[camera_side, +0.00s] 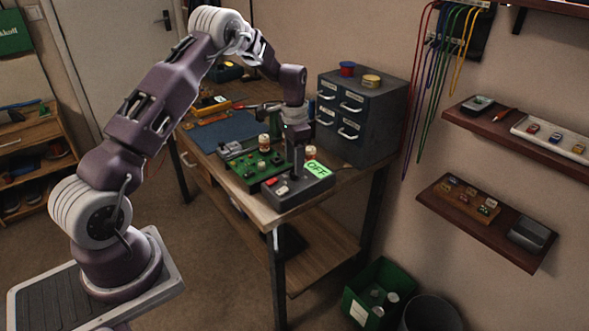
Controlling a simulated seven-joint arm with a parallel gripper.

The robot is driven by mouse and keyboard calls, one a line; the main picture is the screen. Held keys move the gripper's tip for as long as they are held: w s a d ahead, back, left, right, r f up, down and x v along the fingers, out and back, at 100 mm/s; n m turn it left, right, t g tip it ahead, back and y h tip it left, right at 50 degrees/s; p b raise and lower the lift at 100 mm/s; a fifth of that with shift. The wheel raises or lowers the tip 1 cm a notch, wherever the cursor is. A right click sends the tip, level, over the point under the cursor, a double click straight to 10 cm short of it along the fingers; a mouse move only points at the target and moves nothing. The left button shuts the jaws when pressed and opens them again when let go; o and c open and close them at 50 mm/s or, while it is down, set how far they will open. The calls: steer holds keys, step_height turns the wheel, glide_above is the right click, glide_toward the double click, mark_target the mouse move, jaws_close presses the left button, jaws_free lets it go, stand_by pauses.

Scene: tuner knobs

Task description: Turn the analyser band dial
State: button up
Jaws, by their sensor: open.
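A dark grey box (292,197) with a lit green display reading "OFF" (318,169) sits near the front right corner of the workbench. It looks like the analyser. Small red and white parts show on its left side. My gripper (297,174) points straight down over the middle of the box, just left of the display. The jaws are open, though the fingers are small and dark here. The band dial cannot be made out; it may be hidden by the gripper. I cannot tell whether the fingers touch anything.
A green board (252,172) with cream-topped knobs lies left of the box. A grey drawer cabinet (372,120) stands close behind, to the right. A blue mat (222,131) and tools lie farther left. Colored cables (432,80) hang on the wall.

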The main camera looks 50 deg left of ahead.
steer(key=shift+f, duration=1.55)
jaws_close()
steer(key=shift+d+n, duration=0.1)
steer(key=shift+n, duration=0.2)
steer(key=n, duration=0.4)
steer(key=shift+r+n, duration=0.1)
steer(key=shift+n, duration=2.4)
jaws_free()
